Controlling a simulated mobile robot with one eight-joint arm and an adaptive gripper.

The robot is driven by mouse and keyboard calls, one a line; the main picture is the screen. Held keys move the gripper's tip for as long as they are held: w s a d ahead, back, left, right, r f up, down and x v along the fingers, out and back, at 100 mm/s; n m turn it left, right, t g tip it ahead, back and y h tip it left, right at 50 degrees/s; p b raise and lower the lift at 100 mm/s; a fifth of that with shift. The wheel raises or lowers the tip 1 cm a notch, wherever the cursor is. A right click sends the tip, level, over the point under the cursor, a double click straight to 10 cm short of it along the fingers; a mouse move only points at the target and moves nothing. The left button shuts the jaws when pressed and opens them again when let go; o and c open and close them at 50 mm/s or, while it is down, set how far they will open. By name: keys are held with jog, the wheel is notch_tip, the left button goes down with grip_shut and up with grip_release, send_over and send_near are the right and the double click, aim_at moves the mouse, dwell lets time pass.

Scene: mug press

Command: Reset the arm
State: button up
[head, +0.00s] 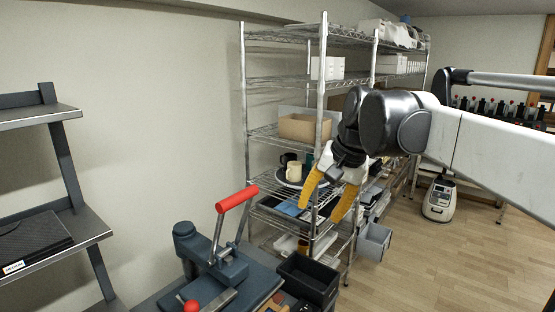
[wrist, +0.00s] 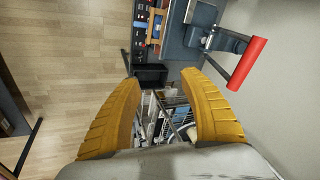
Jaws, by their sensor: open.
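My gripper (head: 327,203) hangs in the air in the head view, in front of the wire shelf rack, with its yellow fingers spread apart. In the wrist view my gripper (wrist: 165,88) is also open, with nothing between the fingertips. The mug press (head: 212,262) stands at the bottom of the head view, left of and below my gripper. Its red handle (head: 237,199) is raised. The handle also shows at the upper right of the wrist view (wrist: 247,64). A cream mug (head: 294,171) and a dark mug sit on a rack shelf behind the gripper.
The wire rack (head: 323,100) holds boxes and a cardboard box (head: 304,127). A black bin (head: 308,279) is beside the press. A dark shelf (head: 40,240) stands at left. A white machine (head: 439,199) stands on the open wooden floor at right.

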jog(key=s+d+f+n+t+h+b, duration=0.1)
jog(key=s+d+f+b, duration=0.3)
jog(key=s+f, duration=0.7)
jog(key=s+d+f+n+t+h+b, duration=0.1)
jog(key=s+d+f+b, duration=0.3)
jog(key=s+f, duration=0.7)
notch_tip(320, 180, down, 3)
jog(key=shift+d+n+t+h, duration=0.3)
jog(key=shift+d+n+t, duration=0.4)
jog(key=shift+d+t, duration=0.1)
